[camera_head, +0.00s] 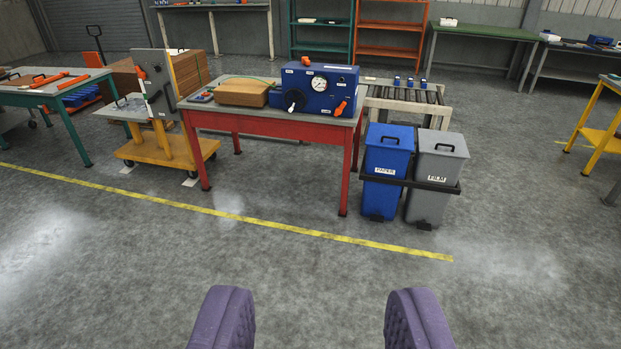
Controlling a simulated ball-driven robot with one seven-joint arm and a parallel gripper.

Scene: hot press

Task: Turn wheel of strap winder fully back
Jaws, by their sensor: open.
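My gripper (320,320) shows at the bottom of the view as two purple padded fingers set wide apart, open and empty. It is well short of the furniture, with bare floor ahead of it. I cannot tell for sure which thing is the strap winder or its wheel. A blue machine (318,91) stands on a red-legged table (270,118), with a round gauge, a dark round knob (294,100) and orange handles. An upright grey panel (155,85) on a yellow wheeled cart (165,150) to its left carries an orange handle and dark fittings.
A blue bin (386,170) and a grey bin (434,178) stand right of the red table, before a roller conveyor (408,95). A green-legged table (45,93) is at left, a yellow stand (600,135) at right. The floor before the yellow line (230,215) is clear.

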